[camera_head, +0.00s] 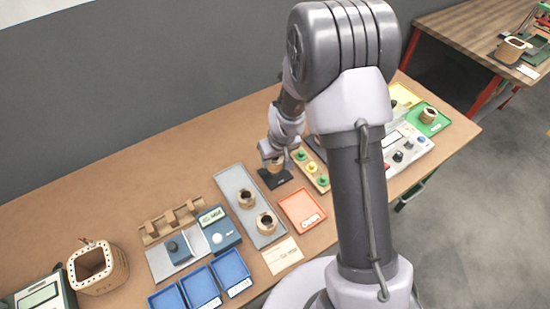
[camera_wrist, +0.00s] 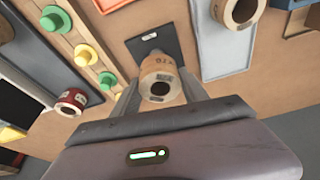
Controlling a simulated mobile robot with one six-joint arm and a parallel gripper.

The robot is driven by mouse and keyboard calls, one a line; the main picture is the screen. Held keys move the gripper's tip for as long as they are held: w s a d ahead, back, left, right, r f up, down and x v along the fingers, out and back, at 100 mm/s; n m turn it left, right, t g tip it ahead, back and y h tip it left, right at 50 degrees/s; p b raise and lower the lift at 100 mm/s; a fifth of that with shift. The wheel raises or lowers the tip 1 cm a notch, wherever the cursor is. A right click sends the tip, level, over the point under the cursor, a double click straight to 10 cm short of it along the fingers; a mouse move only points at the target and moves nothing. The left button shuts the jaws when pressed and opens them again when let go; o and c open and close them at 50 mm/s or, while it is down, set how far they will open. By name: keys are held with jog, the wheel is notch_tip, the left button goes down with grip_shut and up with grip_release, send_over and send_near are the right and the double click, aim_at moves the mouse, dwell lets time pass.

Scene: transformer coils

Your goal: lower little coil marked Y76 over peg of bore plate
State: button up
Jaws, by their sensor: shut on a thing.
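A small tan coil (camera_wrist: 160,78) with a dark bore is between the fingers of my gripper (camera_wrist: 160,92), which is shut on it. A short dark mark shows on its side, but I cannot read it surely. The black bore plate (camera_wrist: 142,46) lies right behind the coil in the wrist view, partly covered by it. In the head view the held coil (camera_head: 273,164) is at or just above the black plate (camera_head: 276,180). The coil hides most of the peg, so I cannot tell whether it is around the peg.
A grey tray (camera_head: 229,180) with two coils (camera_head: 246,197) stands left of the plate. A wooden strip with green and yellow knobs (camera_head: 309,167) is close on the right. An orange-red tray (camera_head: 302,209) and blue bins (camera_head: 202,287) lie nearer the front.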

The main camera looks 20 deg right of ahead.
jog(key=shift+f, duration=0.15)
jog(key=shift+f+b, duration=0.8)
jog(key=shift+b, duration=0.3)
jog(key=o, duration=2)
jog(key=shift+r, duration=0.15)
notch_tip(320, 180, up, 9)
jog(key=p, duration=0.6)
jog(key=shift+f+p, duration=0.2)
jog(key=shift+p, duration=0.15)
